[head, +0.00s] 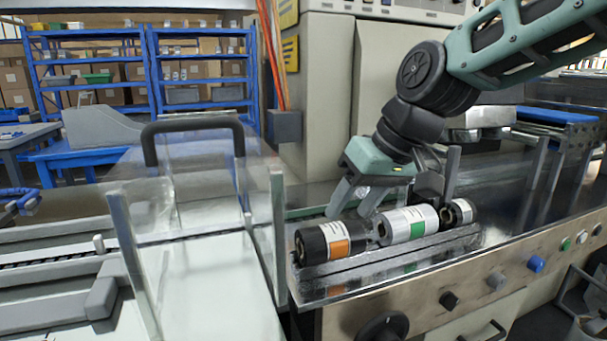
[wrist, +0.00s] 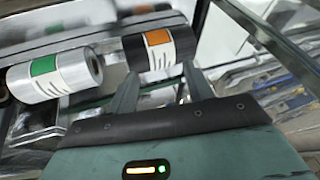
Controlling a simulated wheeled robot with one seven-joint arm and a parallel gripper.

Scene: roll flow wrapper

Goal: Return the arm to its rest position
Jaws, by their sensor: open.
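My gripper (head: 352,202) is open, its fingers pointing down just behind the row of rolls in the head view. In the wrist view my gripper (wrist: 158,88) has its two fingers apart with nothing clearly held between them. A black roll with an orange label (head: 338,241) lies at the left end of the row; it also shows ahead of the fingers in the wrist view (wrist: 160,50). A silver roll with a green label (head: 409,226) lies in the middle. A black roll with a white label (head: 459,213) lies at the right end. Whether a finger touches a roll is unclear.
The rolls lie on a metal ledge (head: 400,262) above a panel with several knobs (head: 449,301). A clear guard with a black handle (head: 192,124) stands left of them. A large beige cabinet (head: 385,80) rises behind. Blue shelves (head: 200,70) stand far back.

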